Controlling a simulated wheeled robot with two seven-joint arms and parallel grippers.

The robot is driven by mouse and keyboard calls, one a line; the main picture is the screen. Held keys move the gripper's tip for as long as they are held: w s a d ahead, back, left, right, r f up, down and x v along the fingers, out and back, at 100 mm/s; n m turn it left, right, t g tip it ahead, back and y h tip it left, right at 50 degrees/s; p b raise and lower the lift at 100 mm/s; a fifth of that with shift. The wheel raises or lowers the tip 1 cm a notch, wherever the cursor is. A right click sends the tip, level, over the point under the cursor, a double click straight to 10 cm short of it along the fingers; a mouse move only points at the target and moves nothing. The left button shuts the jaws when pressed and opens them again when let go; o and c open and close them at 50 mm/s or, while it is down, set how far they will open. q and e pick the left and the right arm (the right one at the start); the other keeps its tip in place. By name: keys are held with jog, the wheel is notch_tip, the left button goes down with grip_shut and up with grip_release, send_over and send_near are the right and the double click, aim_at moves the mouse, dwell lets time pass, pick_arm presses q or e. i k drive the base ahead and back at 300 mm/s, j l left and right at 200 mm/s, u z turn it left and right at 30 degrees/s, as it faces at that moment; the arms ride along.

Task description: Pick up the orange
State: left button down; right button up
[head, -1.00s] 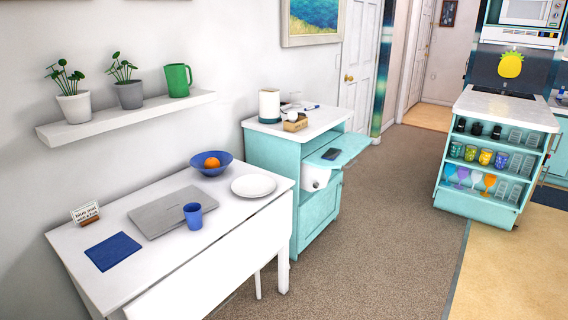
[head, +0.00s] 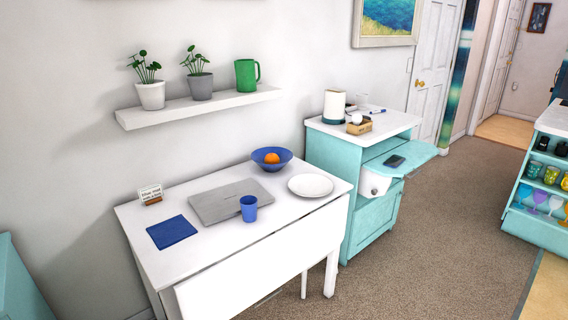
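The orange (head: 271,158) lies inside a blue bowl (head: 285,162), with its upper part showing above the rim. The bowl stands at the back of a white table (head: 180,258), close to the wall. Neither of my grippers shows in the head view.
On the table are a closed grey laptop (head: 222,204), a blue cup (head: 249,208), a white plate (head: 311,185), a blue mat (head: 171,232) and a small sign (head: 150,194). A shelf (head: 200,108) hangs above. A teal cabinet (head: 330,160) stands right of the table. Carpet in front is clear.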

aim_at(272, 158)
jog(key=i+l+u, duration=0.15)
jog(key=u, duration=0.4)
jog(key=i+l+u, duration=0.3)
jog(key=l, duration=0.25)
jog(key=i+l+u, duration=0.15)
jog(key=l, duration=0.15)
jog(key=i+l, duration=0.15)
jog(key=l, duration=0.25)
jog(key=i+l+u, duration=0.1)
jog(key=l, duration=0.35)
jog(key=i+l, duration=0.2)
jog(key=l, duration=0.25)
jog(key=i+l, duration=0.1)
jog(key=l, duration=0.3)
jog(key=i+l+u, duration=0.1)
jog(key=l, duration=0.35)
jog(key=i+l, duration=0.15)
jog(key=l, duration=0.3)
jog(key=i+l, duration=0.15)
jog(key=l, duration=0.3)
jog(key=j+u, duration=0.05)
